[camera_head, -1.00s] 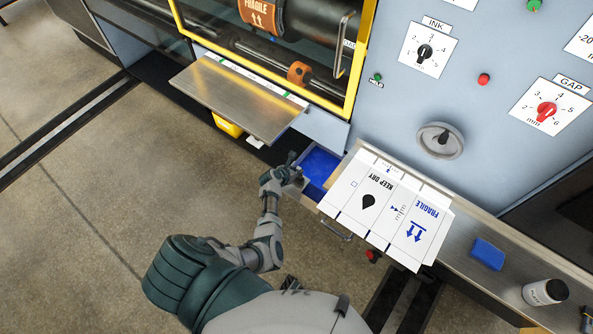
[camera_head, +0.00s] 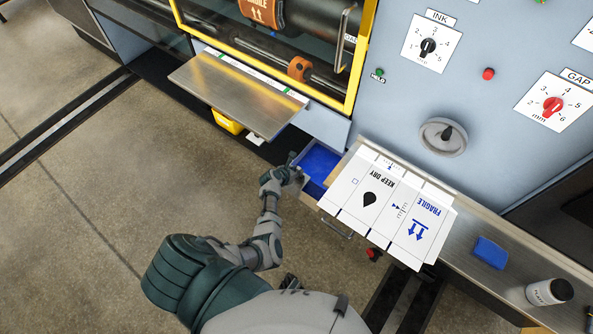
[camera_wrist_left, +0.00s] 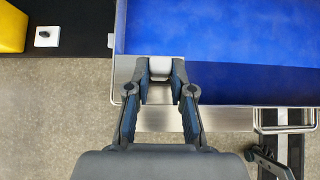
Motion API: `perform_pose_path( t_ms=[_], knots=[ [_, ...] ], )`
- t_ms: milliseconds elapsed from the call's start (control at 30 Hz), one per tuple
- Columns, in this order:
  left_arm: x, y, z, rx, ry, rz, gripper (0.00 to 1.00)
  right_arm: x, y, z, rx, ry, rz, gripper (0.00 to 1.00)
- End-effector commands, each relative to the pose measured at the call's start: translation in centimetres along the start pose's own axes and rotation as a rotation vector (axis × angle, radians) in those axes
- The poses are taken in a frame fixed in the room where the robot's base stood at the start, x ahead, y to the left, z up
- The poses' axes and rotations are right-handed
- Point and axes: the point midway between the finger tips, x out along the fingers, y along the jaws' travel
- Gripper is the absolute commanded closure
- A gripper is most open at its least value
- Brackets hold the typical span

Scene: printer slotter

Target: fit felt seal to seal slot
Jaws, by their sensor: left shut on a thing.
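My left gripper (camera_head: 296,172) is at the near left corner of an open drawer with a blue inside (camera_head: 320,163). In the left wrist view the gripper's fingers (camera_wrist_left: 160,82) are closed on a small pale piece (camera_wrist_left: 160,67) at the drawer's metal front wall (camera_wrist_left: 215,119). The piece is mostly hidden between the fingertips. I cannot tell for sure whether it is the felt seal or part of the drawer. No seal slot can be picked out clearly.
A metal shelf (camera_head: 235,95) juts out left of the drawer, above a yellow container (camera_head: 227,121). A printed sheet (camera_head: 390,208) overhangs the drawer's right side. A blue block (camera_head: 490,252) and white bottle (camera_head: 548,292) stand on the ledge. Open floor lies left.

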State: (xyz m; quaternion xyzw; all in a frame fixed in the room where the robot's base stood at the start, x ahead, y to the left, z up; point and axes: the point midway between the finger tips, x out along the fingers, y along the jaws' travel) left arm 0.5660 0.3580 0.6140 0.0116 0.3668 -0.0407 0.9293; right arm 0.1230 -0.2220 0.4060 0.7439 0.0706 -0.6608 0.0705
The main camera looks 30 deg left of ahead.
Motion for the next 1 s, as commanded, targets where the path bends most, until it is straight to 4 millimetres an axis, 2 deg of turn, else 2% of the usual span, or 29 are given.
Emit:
perform_pose_path(
  t_ms=[967,1000],
  knots=[
    [0.46,0.01,-0.49,0.0,0.0,0.0,1.0,0.31,-0.02,0.12,0.0,-0.001,0.0,0.6],
    [0.46,0.0,-0.49,0.0,0.0,0.0,0.73,0.31,-0.02,0.12,0.0,-0.002,0.0,0.6]
  ],
)
